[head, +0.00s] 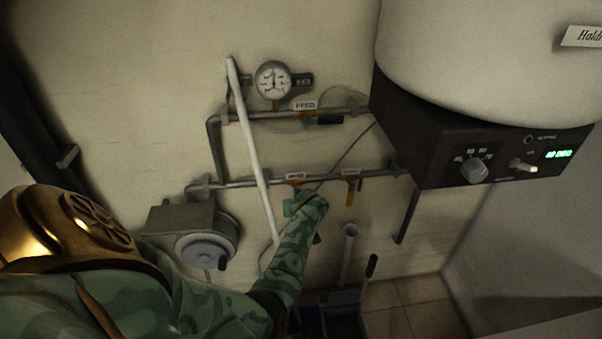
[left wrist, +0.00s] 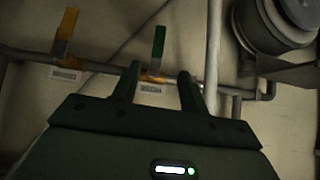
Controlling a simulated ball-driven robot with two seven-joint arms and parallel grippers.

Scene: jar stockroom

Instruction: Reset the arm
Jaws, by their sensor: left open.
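My left gripper (head: 306,202) is in front of the lower pipe in the head view, at the end of my camouflage-patterned arm. In the left wrist view the gripper (left wrist: 158,84) is open, its two dark fingers spread apart. A green valve handle (left wrist: 158,42) shows beyond and between the fingertips, with a small tag under its valve. Nothing is held. I cannot tell whether a finger touches the pipe. My right gripper is not in view.
The lower pipe (head: 260,183) runs along the wall below the FEED pipe (head: 340,111) and a gauge (head: 272,80). A pale slanting pole (head: 250,150) stands left of the gripper. A dark heater box (head: 440,135) is at right, a grey wheel unit (head: 200,247) at lower left.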

